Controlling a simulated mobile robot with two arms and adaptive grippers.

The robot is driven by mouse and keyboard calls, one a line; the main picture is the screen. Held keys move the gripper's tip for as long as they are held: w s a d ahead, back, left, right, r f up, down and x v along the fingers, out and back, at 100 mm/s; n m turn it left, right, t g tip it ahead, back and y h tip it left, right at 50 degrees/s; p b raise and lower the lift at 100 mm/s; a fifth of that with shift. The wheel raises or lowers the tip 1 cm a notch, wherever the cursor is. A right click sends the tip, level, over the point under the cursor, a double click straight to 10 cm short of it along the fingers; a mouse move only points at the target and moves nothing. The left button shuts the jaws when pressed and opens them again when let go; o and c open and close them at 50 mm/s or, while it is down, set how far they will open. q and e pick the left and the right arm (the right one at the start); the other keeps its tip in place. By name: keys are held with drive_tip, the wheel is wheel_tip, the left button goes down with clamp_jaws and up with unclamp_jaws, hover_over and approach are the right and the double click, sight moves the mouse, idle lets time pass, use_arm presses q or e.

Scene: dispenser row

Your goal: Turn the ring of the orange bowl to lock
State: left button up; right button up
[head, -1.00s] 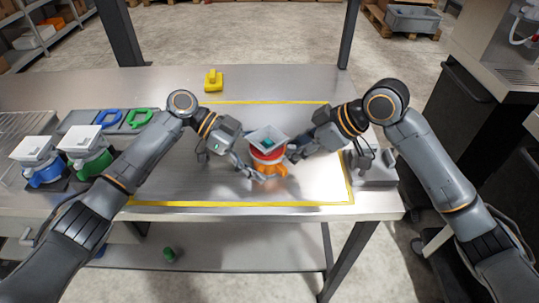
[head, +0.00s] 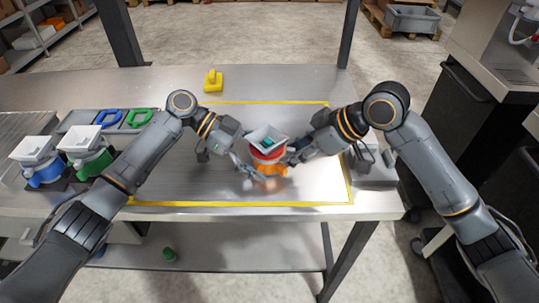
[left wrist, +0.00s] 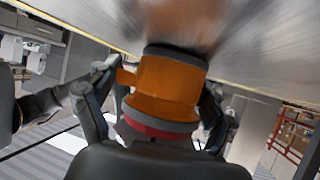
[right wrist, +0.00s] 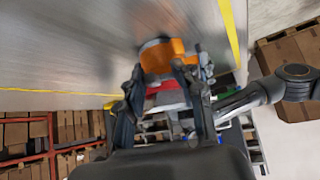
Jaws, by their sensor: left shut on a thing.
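The orange bowl (head: 267,168) stands upright near the middle of the table, with a red band (head: 266,155) and a grey hopper (head: 263,134) above the orange part. A small teal piece lies in the hopper. In the left wrist view the orange part (left wrist: 170,88) has a tab on its left side. My left gripper (head: 248,168) is shut on the orange bowl, one finger on each side. My right gripper (head: 290,152) is at its right side. In the right wrist view its fingers (right wrist: 160,78) are apart, with the red band between or beyond them; contact is unclear.
Two white-topped dispensers, one blue (head: 44,173) and one green (head: 92,160), stand at the left. Behind them a grey tray holds a blue ring (head: 108,118) and a green ring (head: 139,117). A yellow block (head: 213,81) sits at the back.

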use_arm(q)
drive_tip(key=shift+d, duration=0.1)
use_arm(e)
drive_tip(key=shift+s+a, duration=0.8)
drive_tip(key=shift+s, duration=0.15)
idle(0.5)
drive_tip(key=shift+w+d, duration=0.2)
drive_tip(key=shift+w, duration=0.15)
drive_tip(key=shift+d+r, duration=0.2)
drive_tip(key=v, duration=0.6)
drive_tip(key=shift+d+r, duration=0.2)
use_arm(q)
drive_tip(key=o, duration=0.8)
